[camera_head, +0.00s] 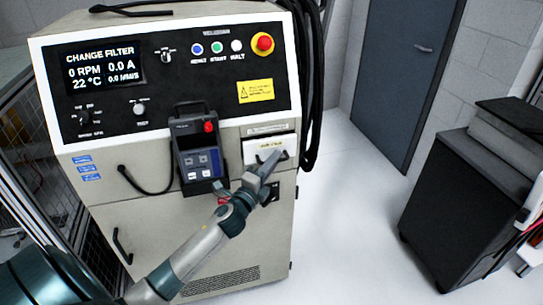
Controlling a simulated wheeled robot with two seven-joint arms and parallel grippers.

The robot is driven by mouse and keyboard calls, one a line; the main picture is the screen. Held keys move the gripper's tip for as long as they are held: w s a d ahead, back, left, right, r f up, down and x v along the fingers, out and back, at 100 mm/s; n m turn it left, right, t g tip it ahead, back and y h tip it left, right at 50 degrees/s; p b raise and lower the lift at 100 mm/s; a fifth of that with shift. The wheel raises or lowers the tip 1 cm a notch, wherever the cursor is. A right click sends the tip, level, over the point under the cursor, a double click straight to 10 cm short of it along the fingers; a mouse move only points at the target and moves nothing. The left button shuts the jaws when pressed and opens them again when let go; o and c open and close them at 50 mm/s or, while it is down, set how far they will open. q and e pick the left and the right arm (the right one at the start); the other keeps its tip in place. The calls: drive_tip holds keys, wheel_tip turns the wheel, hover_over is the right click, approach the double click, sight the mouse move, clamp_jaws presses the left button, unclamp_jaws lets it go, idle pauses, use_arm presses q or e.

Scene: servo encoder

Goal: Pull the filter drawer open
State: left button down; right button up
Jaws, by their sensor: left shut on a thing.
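The filter drawer (257,152) is a small white-fronted panel with a label on the upper right of the beige machine cabinet (110,205). My left arm reaches in from the lower left. My left gripper (273,160) is at the front of the drawer, shut on its handle (284,155). The gripper hides most of the handle and part of the drawer front. I cannot tell whether the drawer stands out from the cabinet face. My right gripper is not in view.
A handheld pendant (197,148) hangs left of the drawer. Above is a black control panel (200,65) with a red stop button (263,44) and a display reading "CHANGE FILTER" (104,68). A dark cabinet (465,190) stands at right. Floor between is clear.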

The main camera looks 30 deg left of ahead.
use_arm(q)
drive_tip(key=s+d+p, duration=0.1)
drive_tip(key=s+d, duration=0.7)
drive_tip(key=d, duration=0.1)
drive_tip(key=shift+s+d, duration=0.25)
drive_tip(key=shift+d, duration=0.15)
drive_tip(key=c, duration=1.8)
unclamp_jaws()
drive_tip(key=shift+c, duration=0.2)
